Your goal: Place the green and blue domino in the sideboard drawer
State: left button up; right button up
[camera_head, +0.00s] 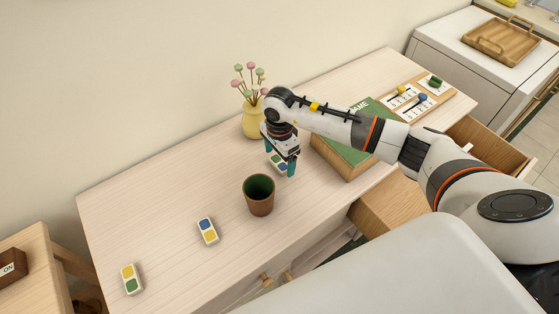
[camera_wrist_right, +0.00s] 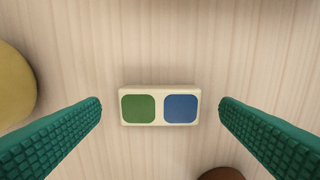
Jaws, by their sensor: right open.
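The green and blue domino (camera_wrist_right: 160,107) lies flat on the sideboard top, with its green half at left and blue half at right in the wrist view. In the head view the domino (camera_head: 277,161) shows partly, under my right gripper (camera_head: 280,166). My right gripper is open, pointing down, with one teal finger on each side of the domino and a gap on both sides. The sideboard (camera_head: 160,212) has an open drawer (camera_head: 388,207) at its front right; my arm hides part of it. My left gripper is not in view.
A brown cup (camera_head: 259,199) stands just in front of my right gripper, and a yellow vase (camera_head: 254,122) with flowers behind it. A blue-yellow domino (camera_head: 207,231) and a yellow-green domino (camera_head: 131,279) lie at left. A green game box (camera_head: 345,158) lies at right.

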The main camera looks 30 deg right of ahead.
jog(key=shift+f, duration=0.7)
jog(key=c, duration=1.1)
jog(key=shift+r, duration=0.1)
jog(key=shift+c, duration=0.2)
